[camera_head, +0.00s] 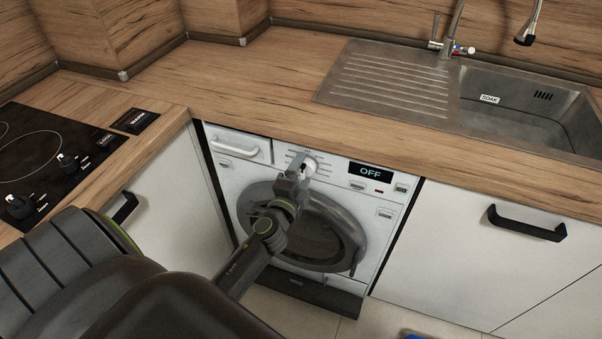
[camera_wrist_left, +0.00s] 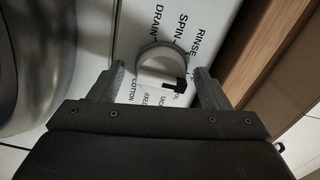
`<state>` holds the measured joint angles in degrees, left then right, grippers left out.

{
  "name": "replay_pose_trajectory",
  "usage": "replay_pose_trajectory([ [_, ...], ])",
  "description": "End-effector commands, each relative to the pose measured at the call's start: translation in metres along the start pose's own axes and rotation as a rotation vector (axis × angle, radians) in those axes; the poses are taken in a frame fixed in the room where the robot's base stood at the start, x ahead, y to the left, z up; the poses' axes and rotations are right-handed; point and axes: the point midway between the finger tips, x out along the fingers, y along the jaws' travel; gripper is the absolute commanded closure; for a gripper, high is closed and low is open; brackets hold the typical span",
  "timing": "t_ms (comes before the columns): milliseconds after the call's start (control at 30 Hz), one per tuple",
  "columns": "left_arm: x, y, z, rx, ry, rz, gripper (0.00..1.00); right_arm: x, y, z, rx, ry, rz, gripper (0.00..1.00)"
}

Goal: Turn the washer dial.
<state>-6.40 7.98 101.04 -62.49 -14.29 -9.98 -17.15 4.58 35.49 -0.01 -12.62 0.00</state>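The washer (camera_head: 385,215) is white with a dark round door and stands under the wooden counter. Its display (camera_head: 371,172) reads OFF. The round white dial (camera_head: 309,166) is on the upper panel, partly hidden by my left gripper (camera_head: 297,166). In the left wrist view the dial (camera_wrist_left: 158,62) has a black mark at its lower right, with printed words such as DRAIN, SPIN, RINSE and COTTON around it. My left gripper's fingers are open, one on each side of the dial, with gaps visible. I cannot tell their exact depth. My right gripper is not in view.
A detergent drawer (camera_head: 240,147) is left of the dial. The counter edge (camera_head: 290,127) runs just above the panel. A hob (camera_head: 50,155) is at left, a sink (camera_head: 520,115) at upper right, and a cabinet handle (camera_head: 527,224) at right. A blue thing lies at the bottom edge.

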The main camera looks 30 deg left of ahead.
Motion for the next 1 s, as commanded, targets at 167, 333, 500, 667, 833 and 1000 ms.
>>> replay_pose_trajectory([
  [167,0.000,-0.001,0.000,0.000,0.000,-0.001,0.29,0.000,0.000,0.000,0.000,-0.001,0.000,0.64],
  [333,-0.009,0.000,0.000,-0.001,0.000,0.000,0.29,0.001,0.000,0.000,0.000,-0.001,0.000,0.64],
  [500,-0.037,0.001,0.001,-0.003,-0.001,0.001,0.29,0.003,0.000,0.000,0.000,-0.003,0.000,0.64],
  [667,-0.070,0.002,0.001,-0.002,-0.002,0.002,0.29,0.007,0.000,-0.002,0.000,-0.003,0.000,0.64],
  [833,-0.104,0.003,0.001,-0.002,-0.002,0.002,0.29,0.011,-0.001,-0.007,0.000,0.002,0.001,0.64],
  [1000,-0.136,0.003,0.001,-0.001,-0.003,0.002,0.29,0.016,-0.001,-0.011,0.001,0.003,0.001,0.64],
])
